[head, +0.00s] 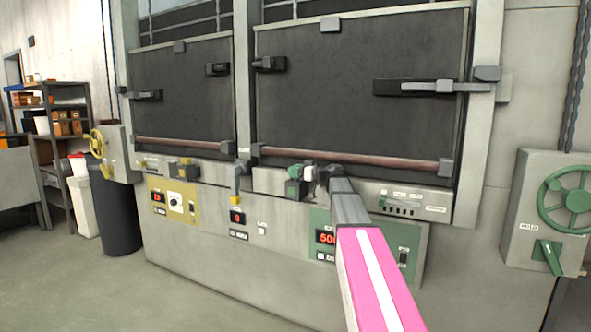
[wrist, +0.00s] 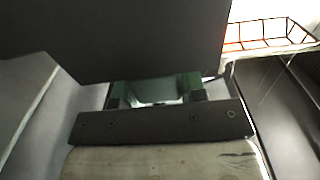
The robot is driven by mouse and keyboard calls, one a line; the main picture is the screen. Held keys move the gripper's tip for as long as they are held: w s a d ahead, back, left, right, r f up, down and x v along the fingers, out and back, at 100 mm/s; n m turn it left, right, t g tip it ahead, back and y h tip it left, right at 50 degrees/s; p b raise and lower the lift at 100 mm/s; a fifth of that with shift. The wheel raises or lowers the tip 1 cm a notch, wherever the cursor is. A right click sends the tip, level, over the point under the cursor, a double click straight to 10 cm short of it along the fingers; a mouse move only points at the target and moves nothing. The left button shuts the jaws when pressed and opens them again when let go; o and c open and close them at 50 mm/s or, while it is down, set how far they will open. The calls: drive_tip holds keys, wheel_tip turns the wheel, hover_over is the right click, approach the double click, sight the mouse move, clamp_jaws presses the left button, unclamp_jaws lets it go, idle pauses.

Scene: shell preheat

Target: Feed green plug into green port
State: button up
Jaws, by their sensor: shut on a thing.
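My gripper (head: 308,178) is at the ledge below the right-hand oven door, at the end of my pink and white arm. It is shut on a green piece, which I take to be the green plug (head: 292,188), at the gripper's left side. In the wrist view, green parts of the plug (wrist: 155,90) show between the dark fingers, below a large dark block that covers the upper part. A green panel (head: 318,222) lies below, partly behind my arm. I cannot make out the green port clearly, nor whether the plug touches it.
A yellow-tipped grey connector (head: 236,184) hangs left of my gripper, above a red display. A yellow panel (head: 175,203) is farther left. A green handwheel (head: 567,202) stands on a box at right. Floor is clear at front left.

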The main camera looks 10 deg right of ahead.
drive_tip(key=shift+f, duration=0.15)
drive_tip(key=o, duration=1)
drive_tip(key=shift+o, duration=0.2)
drive_tip(key=shift+r, duration=0.45)
drive_tip(key=r, duration=0.2)
drive_tip(key=a+r, duration=0.1)
drive_tip(key=shift+s+r, duration=0.35)
drive_tip(key=s+a+r, duration=0.5)
drive_tip(key=a+r, duration=0.1)
drive_tip(key=a, duration=0.3)
drive_tip(key=shift+s+r, duration=0.15)
drive_tip(key=shift+r, duration=0.05)
drive_tip(key=shift+f, duration=0.15)
